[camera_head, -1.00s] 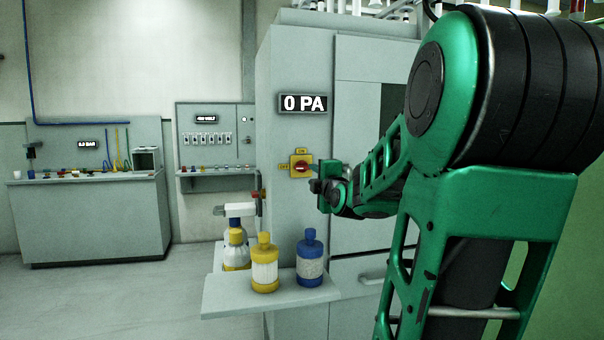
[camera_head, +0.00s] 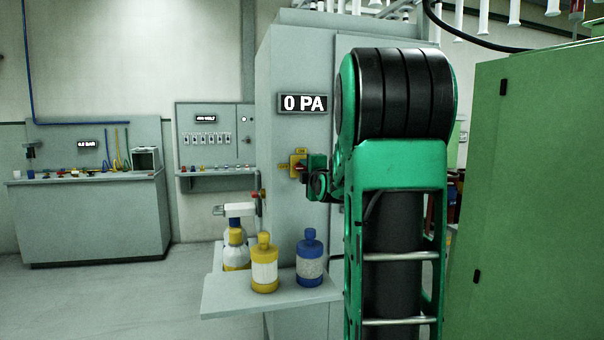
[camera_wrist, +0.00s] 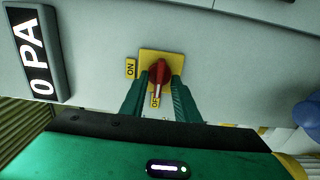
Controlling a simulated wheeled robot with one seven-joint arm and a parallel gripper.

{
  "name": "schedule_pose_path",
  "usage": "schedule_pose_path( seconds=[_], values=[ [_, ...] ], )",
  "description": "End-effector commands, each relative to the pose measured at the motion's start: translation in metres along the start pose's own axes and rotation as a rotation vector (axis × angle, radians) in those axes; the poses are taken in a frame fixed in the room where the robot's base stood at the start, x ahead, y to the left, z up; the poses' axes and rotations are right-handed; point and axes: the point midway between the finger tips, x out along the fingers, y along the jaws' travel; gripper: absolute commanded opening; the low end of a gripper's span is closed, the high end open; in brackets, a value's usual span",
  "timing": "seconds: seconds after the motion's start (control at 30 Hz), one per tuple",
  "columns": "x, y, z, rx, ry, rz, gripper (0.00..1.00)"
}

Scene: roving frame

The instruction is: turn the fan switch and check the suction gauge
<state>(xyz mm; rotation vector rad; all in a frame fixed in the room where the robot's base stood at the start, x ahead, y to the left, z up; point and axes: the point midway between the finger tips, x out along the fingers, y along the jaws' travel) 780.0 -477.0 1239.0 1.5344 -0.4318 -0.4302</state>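The fan switch is a red knob (camera_wrist: 159,73) on a yellow plate (camera_head: 299,158) on the grey cabinet's front. In the wrist view its pale mark points to the OFF label (camera_wrist: 155,100); the ON label (camera_wrist: 130,69) is to the left. My gripper (camera_wrist: 162,82) is at the switch, its two green fingers apart, one on each side of the knob. I cannot see clear contact. In the head view my gripper (camera_head: 308,172) covers part of the switch. The suction gauge (camera_head: 303,103) above reads 0 PA; it also shows in the wrist view (camera_wrist: 37,52).
A shelf (camera_head: 235,306) below the switch holds a yellow bottle (camera_head: 264,270) and a blue bottle (camera_head: 310,262), with white-and-yellow bottles behind. A green cabinet (camera_head: 530,200) stands at right. A bench (camera_head: 90,220) is at back left; floor is clear at left.

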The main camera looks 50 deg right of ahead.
Motion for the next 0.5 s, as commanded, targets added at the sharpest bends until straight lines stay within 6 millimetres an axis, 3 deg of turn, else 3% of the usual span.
schedule_pose_path(
  seconds=[0.17, 0.3, 0.5],
  values=[
    [0.0, 0.0001, -0.0001, 0.0, 0.0, 0.0, 0.28],
    [-0.0002, 0.0001, -0.0001, 0.0, 0.0, 0.0, 0.0],
    [-0.0003, -0.0004, -0.0001, 0.001, 0.0, -0.001, 0.0]
  ],
)
